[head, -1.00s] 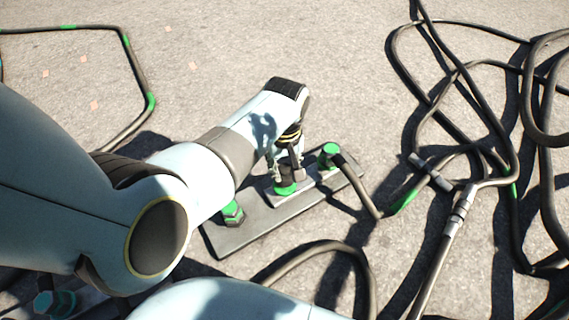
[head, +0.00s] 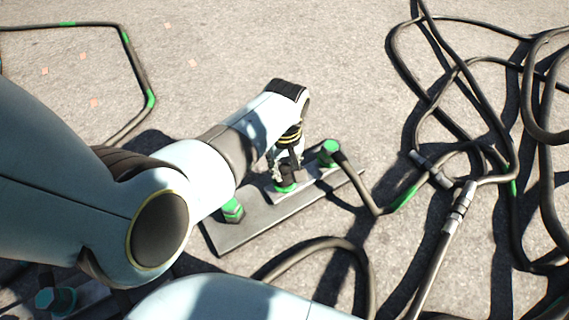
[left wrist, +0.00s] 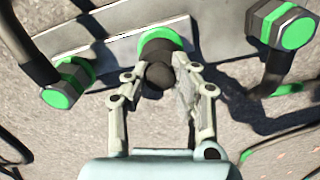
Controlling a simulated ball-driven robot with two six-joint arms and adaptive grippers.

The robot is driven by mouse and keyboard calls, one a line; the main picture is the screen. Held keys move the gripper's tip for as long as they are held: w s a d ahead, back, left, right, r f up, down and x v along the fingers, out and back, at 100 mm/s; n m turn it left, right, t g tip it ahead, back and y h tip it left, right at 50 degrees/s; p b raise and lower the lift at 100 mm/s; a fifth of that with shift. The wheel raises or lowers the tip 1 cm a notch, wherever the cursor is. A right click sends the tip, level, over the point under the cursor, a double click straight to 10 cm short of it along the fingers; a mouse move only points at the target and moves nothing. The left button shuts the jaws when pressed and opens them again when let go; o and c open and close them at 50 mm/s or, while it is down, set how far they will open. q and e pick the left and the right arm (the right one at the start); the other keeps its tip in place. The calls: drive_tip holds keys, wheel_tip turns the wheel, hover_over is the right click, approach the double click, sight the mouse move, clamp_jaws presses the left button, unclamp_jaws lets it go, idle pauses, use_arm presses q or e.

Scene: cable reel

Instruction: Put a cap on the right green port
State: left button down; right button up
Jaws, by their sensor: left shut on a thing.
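My left gripper (head: 287,172) is shut on a small dark round cap (left wrist: 158,75). It is at the middle green port (head: 285,187) of a flat grey plate (head: 250,232). In the left wrist view the cap lies in front of the middle port's green ring (left wrist: 160,40); I cannot tell whether it is fully seated. A green fitting (head: 329,149) at the plate's right end meets a black cable. Another green fitting (head: 232,211) is at the plate's left end, partly behind my arm. My right gripper is not in view.
A tangle of black cables (head: 465,75) with green bands and grey connectors (head: 459,207) lies on the right. A cable loop (head: 330,244) lies in front of the plate. Another cable (head: 145,75) runs at the upper left. The ground behind the plate is mostly clear.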

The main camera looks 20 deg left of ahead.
use_arm(q)
drive_tip(key=shift+f, duration=0.35)
idle(0.5)
drive_tip(key=c, duration=1)
unclamp_jaws()
drive_tip(key=shift+r, duration=0.1)
